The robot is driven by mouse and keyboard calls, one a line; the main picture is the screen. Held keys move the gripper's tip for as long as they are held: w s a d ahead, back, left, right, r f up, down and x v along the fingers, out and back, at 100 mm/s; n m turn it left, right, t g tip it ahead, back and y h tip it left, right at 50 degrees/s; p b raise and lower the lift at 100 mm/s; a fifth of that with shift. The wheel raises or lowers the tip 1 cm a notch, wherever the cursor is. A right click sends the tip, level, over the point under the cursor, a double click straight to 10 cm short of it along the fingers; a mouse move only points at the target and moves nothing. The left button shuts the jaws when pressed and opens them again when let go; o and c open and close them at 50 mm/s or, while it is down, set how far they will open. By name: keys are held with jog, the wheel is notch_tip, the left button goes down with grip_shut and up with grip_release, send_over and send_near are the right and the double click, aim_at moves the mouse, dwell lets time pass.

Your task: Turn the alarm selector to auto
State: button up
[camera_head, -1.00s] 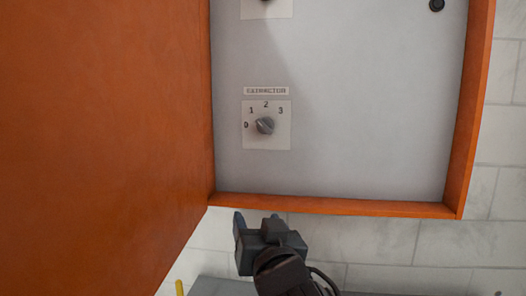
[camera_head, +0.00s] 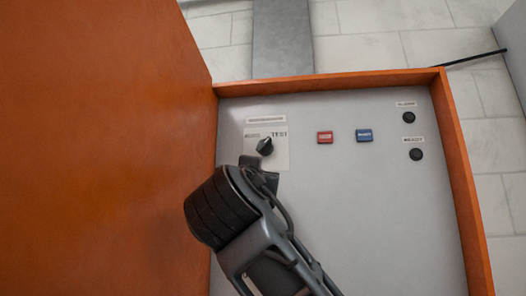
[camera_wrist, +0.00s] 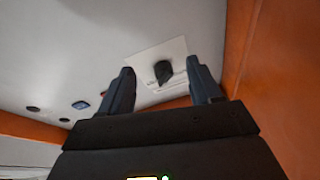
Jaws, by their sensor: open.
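A dark selector knob (camera_head: 264,146) sits on a pale square plate (camera_head: 281,160) at the upper left of the panel. The plate reads TEST at its right; the left mark and the label strip above are too blurred to read. The knob's ridge seems to slant toward the upper right, on the TEST side. My gripper (camera_head: 260,167) is just below the knob and partly covers the plate. In the wrist view the open fingers (camera_wrist: 160,68) stand either side of the knob (camera_wrist: 163,72), with gaps showing. I cannot tell how far the fingertips are from the panel.
The orange cabinet door (camera_head: 100,150) stands open on the left, close to my arm. An orange rim (camera_head: 330,84) frames the panel. A red button (camera_head: 325,137), a blue button (camera_head: 364,135) and two dark round fittings (camera_head: 408,117) are to the right. The lower right panel is clear.

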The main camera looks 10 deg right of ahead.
jog(key=m+h, duration=0.1)
jog(key=h, duration=0.1)
send_near(263, 146)
jog(key=w, duration=0.1)
jog(key=p+x, duration=0.2)
jog(key=x, duration=0.5)
jog(key=shift+d+r+p, duration=0.3)
jog(key=shift+p, duration=0.05)
jog(key=shift+w+d+r, duration=0.1)
jog(key=shift+w+d, duration=0.1)
jog(key=shift+w, duration=0.25)
jog(key=c, duration=1)
